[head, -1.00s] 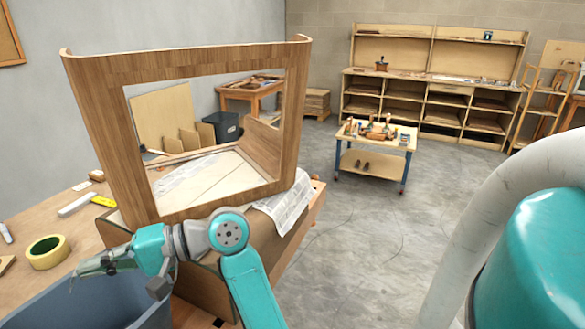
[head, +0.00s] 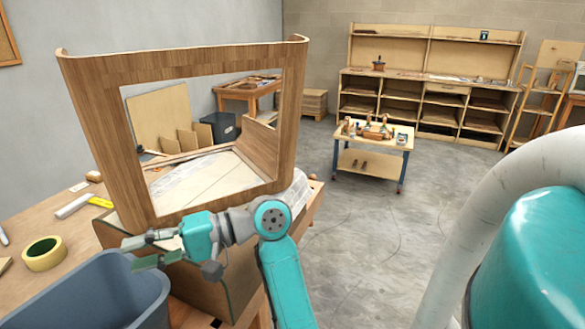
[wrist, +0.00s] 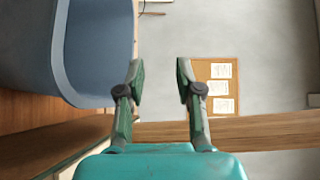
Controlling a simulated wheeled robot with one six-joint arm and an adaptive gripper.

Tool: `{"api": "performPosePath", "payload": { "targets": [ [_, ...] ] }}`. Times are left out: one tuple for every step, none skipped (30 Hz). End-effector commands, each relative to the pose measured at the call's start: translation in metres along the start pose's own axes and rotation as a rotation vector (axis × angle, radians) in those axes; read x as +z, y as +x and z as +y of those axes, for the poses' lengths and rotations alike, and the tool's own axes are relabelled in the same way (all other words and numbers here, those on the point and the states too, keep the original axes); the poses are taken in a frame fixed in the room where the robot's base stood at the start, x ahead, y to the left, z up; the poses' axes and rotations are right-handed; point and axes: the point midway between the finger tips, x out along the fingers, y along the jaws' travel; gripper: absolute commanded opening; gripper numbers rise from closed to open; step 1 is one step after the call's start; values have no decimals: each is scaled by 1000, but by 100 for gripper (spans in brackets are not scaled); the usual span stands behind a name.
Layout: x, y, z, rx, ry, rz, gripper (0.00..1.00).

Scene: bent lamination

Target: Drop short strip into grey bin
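My gripper (head: 128,254) is beside the right rim of the grey-blue bin (head: 140,298) in the head view. Its two fingers stand apart. In the wrist view my gripper (wrist: 159,72) is open, with nothing between the fingertips. The bin (wrist: 88,48) fills the upper left of the wrist view, to the left of the fingers. I cannot make out a short strip in either view. The bottom of the bin is hidden.
A large curved wooden frame (head: 105,130) stands upright on the bench behind my gripper. A small tool cart (head: 372,160) stands on the open concrete floor.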

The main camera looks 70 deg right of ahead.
Motion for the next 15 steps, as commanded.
{"api": "performPosePath", "payload": {
  "targets": [
    [-1, -9, 0, 1, 0, 4, 35],
    [0, -14, 0, 1, 0, 3, 35],
    [-1, -19, 0, 1, 0, 4, 35],
    [-1, -22, 0, 0, 0, 3, 35],
    [0, -26, 0, 0, 0, 3, 35],
    [0, -29, 0, 0, 0, 2, 35],
    [0, -31, 0, 1, -1, 2, 35],
    [0, -33, 0, 1, -1, 2, 35],
    [0, -36, 0, 1, -1, 1, 35],
    [0, -37, 0, 1, -1, 1, 35],
    [0, -38, 0, 1, -1, 0, 35],
    [0, -38, 0, 1, -1, 0, 35],
    [0, -39, 0, 1, 0, 0, 35],
    [0, -39, 0, 1, 0, -1, 35],
    [1, -39, 0, 1, 0, -1, 35]
  ]
}}
